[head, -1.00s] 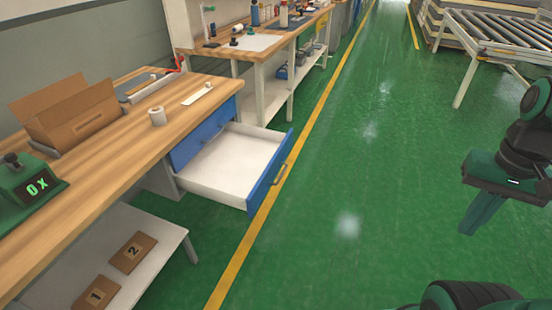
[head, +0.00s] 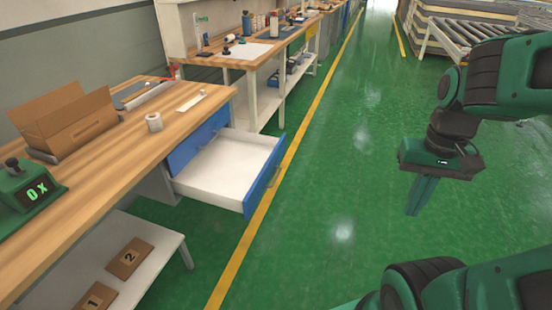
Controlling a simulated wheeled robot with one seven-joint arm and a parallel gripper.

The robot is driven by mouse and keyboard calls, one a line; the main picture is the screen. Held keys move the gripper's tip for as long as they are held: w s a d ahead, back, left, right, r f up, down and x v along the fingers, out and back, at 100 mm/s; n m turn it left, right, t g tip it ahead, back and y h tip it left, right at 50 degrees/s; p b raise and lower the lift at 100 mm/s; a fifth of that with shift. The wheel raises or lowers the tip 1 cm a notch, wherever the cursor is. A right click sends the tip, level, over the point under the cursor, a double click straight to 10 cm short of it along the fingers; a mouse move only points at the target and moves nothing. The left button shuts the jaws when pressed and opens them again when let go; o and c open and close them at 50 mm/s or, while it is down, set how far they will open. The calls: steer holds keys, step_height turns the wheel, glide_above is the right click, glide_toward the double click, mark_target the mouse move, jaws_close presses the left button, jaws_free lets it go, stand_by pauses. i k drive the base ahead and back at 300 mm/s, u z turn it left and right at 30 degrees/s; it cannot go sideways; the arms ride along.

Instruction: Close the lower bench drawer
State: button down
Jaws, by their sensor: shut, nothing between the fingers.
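The lower bench drawer (head: 225,163) is pulled well out from under the wooden bench, below a shut blue upper drawer front (head: 200,138). Its inside is white and looks empty. Its blue front (head: 262,177) with a bar handle (head: 273,176) faces the aisle. My gripper (head: 414,213) is shut and empty, pointing down over the green floor. It is well to the right of the drawer front and apart from it.
The wooden bench (head: 105,167) carries an open cardboard box (head: 68,128), a tape roll (head: 153,122) and a green counter device (head: 30,188). A low shelf (head: 150,268) holds flat cartons. A roller conveyor (head: 470,35) stands at the back right. The floor between is clear.

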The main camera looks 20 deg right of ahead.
mark_target(233, 172)
steer(key=i, duration=1)
steer(key=z, duration=0.05)
